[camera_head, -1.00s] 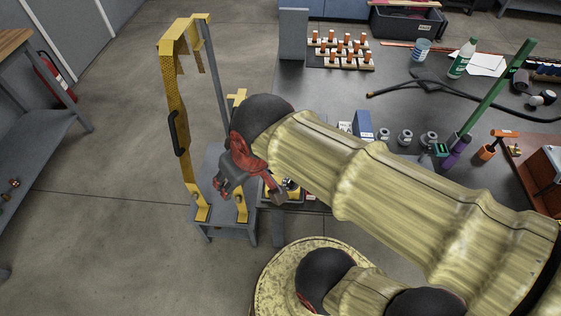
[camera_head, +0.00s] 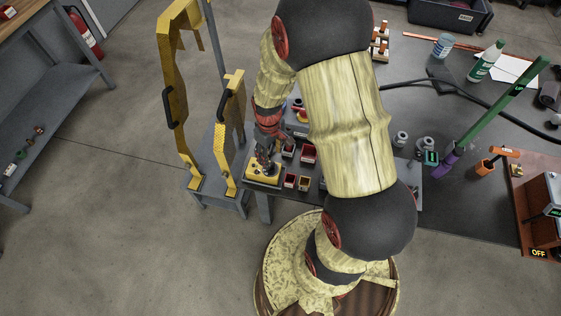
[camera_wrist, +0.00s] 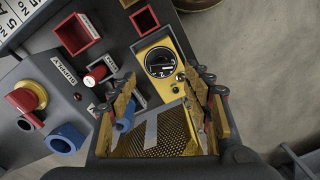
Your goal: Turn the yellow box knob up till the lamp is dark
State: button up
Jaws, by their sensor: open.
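The yellow box (camera_head: 262,171) stands at the near left corner of the dark bench. The wrist view shows the yellow box (camera_wrist: 180,48) up close, with a round black knob (camera_wrist: 160,62) and white dial marks around it. A small light spot (camera_wrist: 175,89) shows on its face; I cannot tell whether it is the lamp or whether it glows. My gripper (camera_wrist: 164,82) is open, with the box and knob beyond and between its fingertips. The fingers look apart from the knob. In the head view my gripper (camera_head: 264,150) is just above the box, partly hiding it.
A red knob (camera_wrist: 25,97) and a blue ring (camera_wrist: 66,138) are also left. A yellow guard frame (camera_head: 229,130) stands left of my arm. Open floor (camera_head: 110,240) lies left of the bench.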

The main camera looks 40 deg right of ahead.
jog(key=shift+w+a+f+n, duration=0.2)
jog(key=shift+w+a+n, duration=0.05)
jog(key=shift+w+n, duration=0.1)
notch_tip(320, 180, down, 7)
jog(key=shift+d+f+b, duration=0.1)
jog(key=shift+f+b, duration=0.1)
jog(key=shift+b, duration=1.05)
jog(key=shift+c, duration=0.5)
jog(key=c, duration=1.1)
